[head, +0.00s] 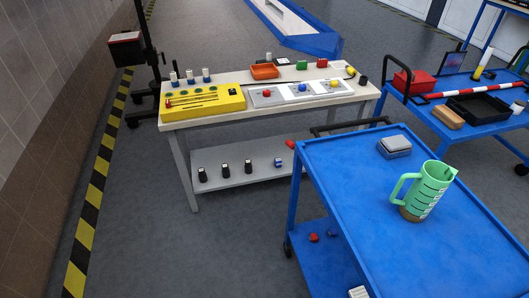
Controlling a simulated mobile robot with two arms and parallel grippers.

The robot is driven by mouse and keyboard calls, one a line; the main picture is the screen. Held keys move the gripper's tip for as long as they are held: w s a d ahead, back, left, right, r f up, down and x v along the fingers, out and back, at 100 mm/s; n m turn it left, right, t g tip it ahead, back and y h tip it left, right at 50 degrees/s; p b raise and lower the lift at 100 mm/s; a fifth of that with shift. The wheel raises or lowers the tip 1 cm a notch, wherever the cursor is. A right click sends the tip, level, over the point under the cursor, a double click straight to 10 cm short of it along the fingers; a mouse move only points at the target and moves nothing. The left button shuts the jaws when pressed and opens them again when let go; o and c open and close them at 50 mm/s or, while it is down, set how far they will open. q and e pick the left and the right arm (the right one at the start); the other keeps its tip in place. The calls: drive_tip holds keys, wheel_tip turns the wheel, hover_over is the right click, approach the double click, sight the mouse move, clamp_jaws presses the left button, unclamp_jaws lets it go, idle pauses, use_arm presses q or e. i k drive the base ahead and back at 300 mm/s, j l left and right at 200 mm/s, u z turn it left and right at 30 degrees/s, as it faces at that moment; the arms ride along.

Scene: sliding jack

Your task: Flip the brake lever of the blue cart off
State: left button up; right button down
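A blue cart (330,185) stands in the right foreground of the head view, with a flat blue top and a lower shelf. A dark push handle (350,127) is at its far end. A dark caster (287,248) shows at its far left leg. I cannot make out a brake lever for sure. A small red part (290,144) shows near the cart's far left corner; I cannot tell what it belongs to. A second blue cart (470,140) stands farther right. Neither of my grippers is in view.
A green measuring jug (430,188) and a grey box (394,146) stand on the near cart. A workbench (240,125) with a yellow tray (203,101) stands behind it. The grey floor (180,250) at the left front is free, beside a striped wall edge.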

sight(292, 144)
drive_tip(key=i+u, duration=0.15)
drive_tip(key=u, duration=0.35)
drive_tip(key=i+u, duration=0.2)
drive_tip(key=u, duration=0.3)
